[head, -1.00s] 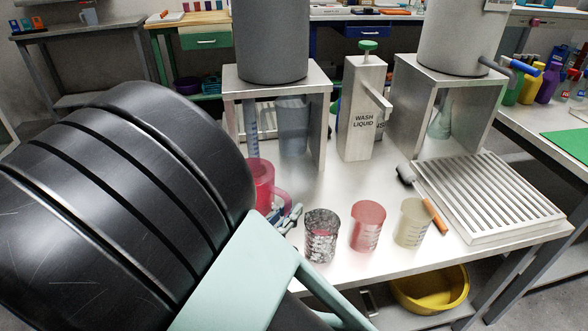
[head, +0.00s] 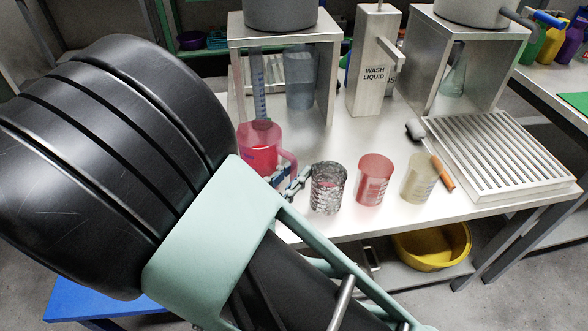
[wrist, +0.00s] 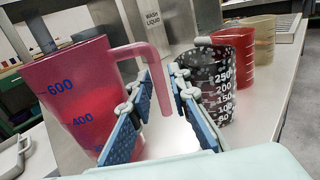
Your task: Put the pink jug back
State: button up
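The pink jug (head: 257,149) stands upright on the metal table at its left part, partly behind my arm in the head view. In the wrist view the jug (wrist: 82,98) is large at left, with blue marks and its handle (wrist: 157,62) towards the right. My gripper (wrist: 160,72) is open, its two blue-padded fingers apart. The handle's lower end shows between the fingers, with a gap to the right finger; contact with the left finger cannot be told. In the head view my gripper (head: 290,181) is beside the jug's handle, at its lower right.
A dark speckled beaker (head: 328,188) stands close right of my gripper. A red beaker (head: 375,180) and a yellowish beaker (head: 418,178) follow to the right. Behind are a metal stand (head: 236,75) and a wash liquid dispenser (head: 372,90). A slatted rack (head: 500,150) lies at right.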

jog(key=p+v, duration=0.2)
jog(key=v, duration=1)
jog(key=shift+d+p, duration=0.1)
jog(key=shift+p, duration=0.25)
